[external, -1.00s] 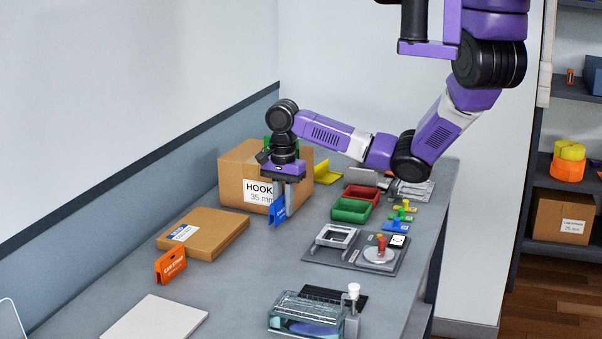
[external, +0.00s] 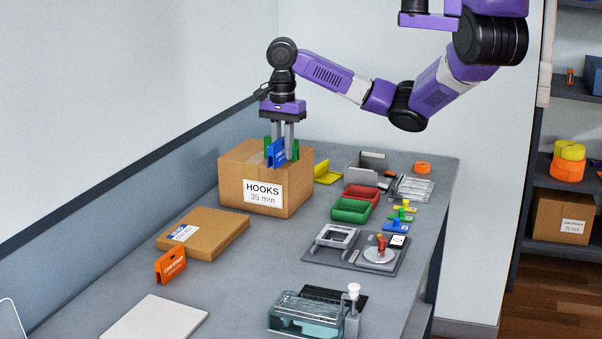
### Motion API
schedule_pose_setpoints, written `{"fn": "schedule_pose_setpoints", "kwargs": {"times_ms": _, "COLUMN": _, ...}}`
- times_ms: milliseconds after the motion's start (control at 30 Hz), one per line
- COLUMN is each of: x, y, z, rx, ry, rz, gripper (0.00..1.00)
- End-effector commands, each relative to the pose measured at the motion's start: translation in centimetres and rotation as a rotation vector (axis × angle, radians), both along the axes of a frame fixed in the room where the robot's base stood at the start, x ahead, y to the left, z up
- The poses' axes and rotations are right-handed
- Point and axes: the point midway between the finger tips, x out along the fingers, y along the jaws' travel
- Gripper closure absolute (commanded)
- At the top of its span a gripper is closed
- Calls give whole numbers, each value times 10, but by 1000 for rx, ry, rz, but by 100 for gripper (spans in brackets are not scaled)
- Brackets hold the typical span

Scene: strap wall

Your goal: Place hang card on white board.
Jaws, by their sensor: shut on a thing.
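My gripper (external: 284,147) is shut on a blue hang card (external: 276,154) with pale lettering. It holds the card upright, and in this view the card overlaps the top of the cardboard box. Whether the card touches the box cannot be told. An orange hang card (external: 170,267) stands on the bench at the left. A flat white board (external: 155,320) lies on the bench at the front left, with nothing on it.
Red (external: 362,194) and green trays (external: 350,211), a grey fixture plate (external: 345,258) and a glassy container (external: 300,318) occupy the right side.

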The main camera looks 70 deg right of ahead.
Motion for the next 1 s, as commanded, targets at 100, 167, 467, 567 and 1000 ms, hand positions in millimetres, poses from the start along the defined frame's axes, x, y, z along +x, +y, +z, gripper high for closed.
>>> {"fn": "schedule_pose_setpoints", "kwargs": {"times_ms": 100, "x": 2, "y": 5, "z": -2, "rx": 0, "ry": 0, "rz": 10, "gripper": 100}}
{"fn": "schedule_pose_setpoints", "kwargs": {"times_ms": 167, "x": 5, "y": 14, "z": -6, "rx": 0, "ry": 0, "rz": 29, "gripper": 100}}
{"fn": "schedule_pose_setpoints", "kwargs": {"times_ms": 467, "x": 54, "y": 113, "z": -17, "rx": -3, "ry": -2, "rz": 242, "gripper": 100}}
{"fn": "schedule_pose_setpoints", "kwargs": {"times_ms": 567, "x": 69, "y": 155, "z": -19, "rx": -2, "ry": -3, "rz": 335, "gripper": 100}}
{"fn": "schedule_pose_setpoints", "kwargs": {"times_ms": 1000, "x": 91, "y": 363, "z": -11, "rx": -2, "ry": -4, "rz": 904, "gripper": 100}}
